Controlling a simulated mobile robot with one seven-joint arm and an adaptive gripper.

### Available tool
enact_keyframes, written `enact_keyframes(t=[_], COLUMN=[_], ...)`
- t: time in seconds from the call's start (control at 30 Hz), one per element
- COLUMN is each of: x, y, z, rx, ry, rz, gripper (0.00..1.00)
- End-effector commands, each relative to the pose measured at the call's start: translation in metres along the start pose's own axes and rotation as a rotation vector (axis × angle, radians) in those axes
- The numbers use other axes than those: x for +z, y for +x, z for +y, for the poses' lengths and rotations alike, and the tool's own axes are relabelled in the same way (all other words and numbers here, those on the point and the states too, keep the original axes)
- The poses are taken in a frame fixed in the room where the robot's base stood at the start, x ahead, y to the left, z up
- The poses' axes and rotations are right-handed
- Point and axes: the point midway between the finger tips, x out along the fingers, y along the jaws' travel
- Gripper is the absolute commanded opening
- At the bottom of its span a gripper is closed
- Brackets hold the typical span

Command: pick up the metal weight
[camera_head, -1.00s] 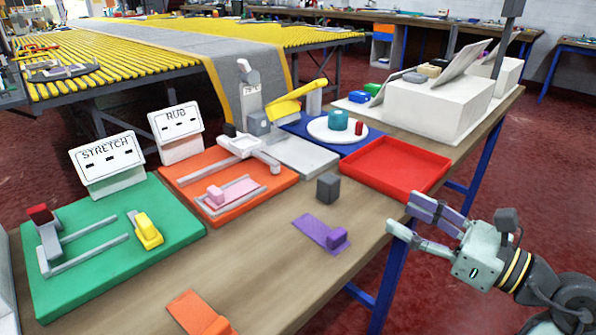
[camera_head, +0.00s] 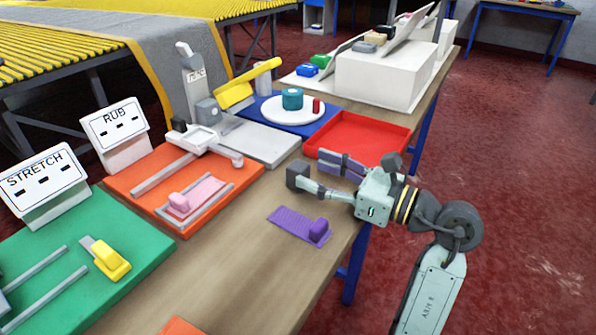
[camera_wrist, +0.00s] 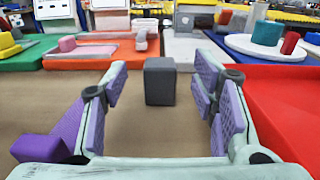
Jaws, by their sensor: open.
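The metal weight is a small dark grey cube (camera_head: 297,175) standing upright on the wooden table, left of the red tray. In the wrist view the grey cube (camera_wrist: 160,82) is centred between the fingers, at or just beyond their tips. My gripper (camera_head: 320,174) is open and low over the table's right side, its fingers pointing left toward the cube. In the wrist view my gripper (camera_wrist: 162,72) shows a clear gap on each side of the cube. I cannot tell how far the fingertips reach along it.
The red tray (camera_head: 360,139) lies close behind my gripper. A purple mat with a raised block (camera_head: 300,225) lies in front. An orange board (camera_head: 150,172) and a grey plate (camera_head: 265,142) stand beyond the cube. Bare table lies around the cube.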

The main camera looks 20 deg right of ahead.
Motion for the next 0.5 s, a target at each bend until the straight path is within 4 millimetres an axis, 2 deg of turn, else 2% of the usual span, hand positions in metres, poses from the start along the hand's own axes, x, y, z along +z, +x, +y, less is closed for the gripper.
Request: enact_keyframes(t=[0.2,0.3,0.5], x=[0.001,-0.001,-0.002], y=[0.034,0.044,0.047], z=[0.001,0.000,0.000], rx=[0.004,0.002,0.001], ry=[0.003,0.003,0.001], rz=[0.000,0.000,0.001], gripper=[0.53,0.53,0.53])
